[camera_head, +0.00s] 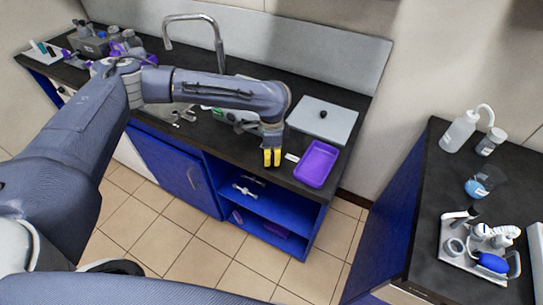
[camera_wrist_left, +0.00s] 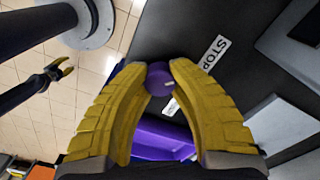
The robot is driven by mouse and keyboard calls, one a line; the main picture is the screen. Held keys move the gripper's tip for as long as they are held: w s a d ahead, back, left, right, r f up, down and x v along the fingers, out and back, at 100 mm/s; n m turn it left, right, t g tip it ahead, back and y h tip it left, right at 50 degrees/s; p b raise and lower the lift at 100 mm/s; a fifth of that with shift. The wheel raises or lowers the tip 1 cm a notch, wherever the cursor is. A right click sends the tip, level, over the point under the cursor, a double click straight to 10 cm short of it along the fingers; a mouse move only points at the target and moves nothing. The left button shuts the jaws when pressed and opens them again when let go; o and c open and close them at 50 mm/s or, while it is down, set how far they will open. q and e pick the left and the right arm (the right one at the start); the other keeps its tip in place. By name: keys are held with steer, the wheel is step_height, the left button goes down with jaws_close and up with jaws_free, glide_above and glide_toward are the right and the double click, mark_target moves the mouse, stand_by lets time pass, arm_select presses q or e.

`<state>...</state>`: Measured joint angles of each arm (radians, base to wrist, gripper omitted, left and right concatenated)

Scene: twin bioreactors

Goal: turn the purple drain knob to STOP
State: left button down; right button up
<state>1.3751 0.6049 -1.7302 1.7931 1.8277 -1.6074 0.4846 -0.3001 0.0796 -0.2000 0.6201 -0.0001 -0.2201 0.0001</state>
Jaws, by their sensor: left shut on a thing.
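My left gripper (camera_head: 272,158) is at the front edge of the dark counter, left of a purple tray (camera_head: 317,164). In the left wrist view its yellow fingers (camera_wrist_left: 158,72) are shut on the round purple drain knob (camera_wrist_left: 161,82). A small pale mark shows on the knob's face. A white STOP label (camera_wrist_left: 213,53) lies beside the knob, upper right of it, and the mark does not point at it. A second white label (camera_wrist_left: 172,107) is partly hidden. The head view hides the knob behind the fingers. My right gripper (camera_wrist_left: 60,70) shows small in the wrist view, its fingers apart and empty.
A grey lidded panel (camera_head: 322,120) lies behind the purple tray. A tap (camera_head: 205,35) stands at the back. A blue shelf (camera_head: 265,205) is open below the counter. A side bench with bottles and a white tray (camera_head: 475,262) stands at the right.

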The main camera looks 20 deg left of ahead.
mark_target(272, 156)
arm_select(q)
steer(key=shift+n, duration=0.3)
stand_by(0.4)
steer(key=c, duration=1)
jaws_free()
steer(key=shift+r, duration=0.1)
step_height(272, 156, up, 12)
steer(key=shift+f, duration=0.1)
